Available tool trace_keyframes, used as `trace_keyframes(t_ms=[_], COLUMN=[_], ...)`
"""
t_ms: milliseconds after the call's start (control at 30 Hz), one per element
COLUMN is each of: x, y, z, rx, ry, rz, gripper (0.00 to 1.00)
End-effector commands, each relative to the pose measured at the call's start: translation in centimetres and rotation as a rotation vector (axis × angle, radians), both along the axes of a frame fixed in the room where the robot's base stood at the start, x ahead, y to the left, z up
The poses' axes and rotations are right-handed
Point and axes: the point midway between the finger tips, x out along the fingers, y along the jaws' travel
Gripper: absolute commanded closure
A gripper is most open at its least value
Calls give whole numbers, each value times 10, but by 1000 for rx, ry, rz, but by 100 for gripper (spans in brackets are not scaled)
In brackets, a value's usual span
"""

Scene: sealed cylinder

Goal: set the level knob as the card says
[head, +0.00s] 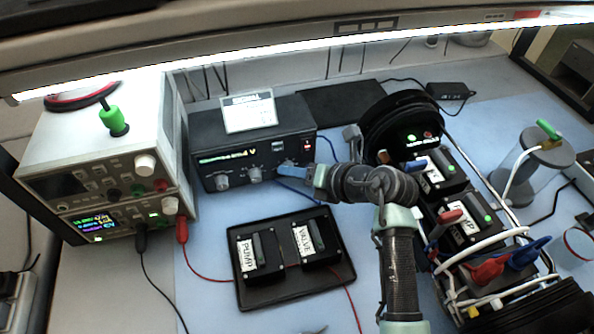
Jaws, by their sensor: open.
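A black box (210,150) with a green lit display (228,157) stands at the back, left of centre. Its front has a pale knob (222,182) at the left and another (255,174) near the middle. Their labels are too small to read, so I cannot tell which is the level knob. A white card (248,113) stands on top of the box; its text is not legible. My gripper (284,171) is open at the box's right front, right of the middle knob.
Stacked instruments (110,165) with red and black leads stand left. A black tray (290,290) with the PUMP and VALVE boxes lies in front. Equipment with hoses (480,235) and a clear cylinder (530,165) stand right.

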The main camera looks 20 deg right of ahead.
Motion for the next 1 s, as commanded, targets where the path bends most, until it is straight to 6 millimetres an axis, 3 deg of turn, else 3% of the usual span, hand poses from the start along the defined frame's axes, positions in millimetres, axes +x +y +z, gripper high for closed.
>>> trace_keyframes(t_ms=[167,400,1000], x=[0,0,0], y=[0,0,-2], z=[0,0,-1], rx=[-1,-1,131], ry=[0,0,-2], rz=[1,1,2], gripper=[60,100,100])
